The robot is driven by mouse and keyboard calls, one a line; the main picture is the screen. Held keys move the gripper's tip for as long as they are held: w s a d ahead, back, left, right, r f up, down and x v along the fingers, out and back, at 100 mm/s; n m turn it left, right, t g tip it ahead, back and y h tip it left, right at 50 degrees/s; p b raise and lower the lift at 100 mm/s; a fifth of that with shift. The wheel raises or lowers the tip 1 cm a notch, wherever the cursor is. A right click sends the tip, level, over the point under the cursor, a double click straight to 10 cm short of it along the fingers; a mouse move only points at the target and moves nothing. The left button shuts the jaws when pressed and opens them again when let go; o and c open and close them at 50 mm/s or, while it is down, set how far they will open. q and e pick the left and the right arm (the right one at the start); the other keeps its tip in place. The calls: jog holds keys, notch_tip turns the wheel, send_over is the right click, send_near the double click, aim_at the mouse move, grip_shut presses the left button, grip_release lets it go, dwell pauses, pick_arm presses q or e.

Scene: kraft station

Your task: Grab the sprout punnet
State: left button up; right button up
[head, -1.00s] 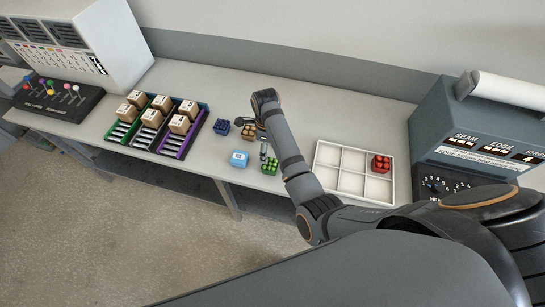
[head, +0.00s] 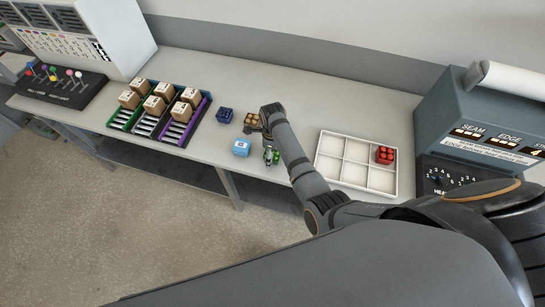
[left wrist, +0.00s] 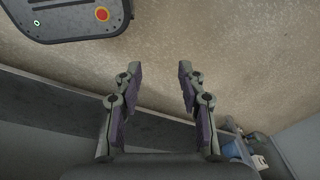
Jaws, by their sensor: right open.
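The sprout punnet, which I take to be the small green one (head: 275,156), stands on the table near its front edge. My right gripper (head: 269,150) is open and points down at the green punnet, hiding part of it. Whether its fingers touch the punnet cannot be told. My left gripper (left wrist: 160,71) is open and empty in the left wrist view, over the floor.
A blue-and-white box (head: 241,148), a brown punnet (head: 252,119) and a dark blue punnet (head: 225,115) stand close by. A white divided tray (head: 329,156) holds a red punnet (head: 385,154). Racks with cartons (head: 164,107) stand left.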

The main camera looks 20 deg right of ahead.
jog(key=shift+f, duration=0.6)
jog(key=shift+w, duration=0.15)
jog(key=shift+r, duration=0.15)
jog(key=c, duration=1.1)
pick_arm(q)
jog(key=shift+s+a+f, duration=0.15)
jog(key=shift+s+f, duration=0.4)
jog(key=shift+s, duration=0.25)
pick_arm(e)
jog(key=shift+c, duration=0.8)
pick_arm(q)
jog(key=shift+r, duration=0.1)
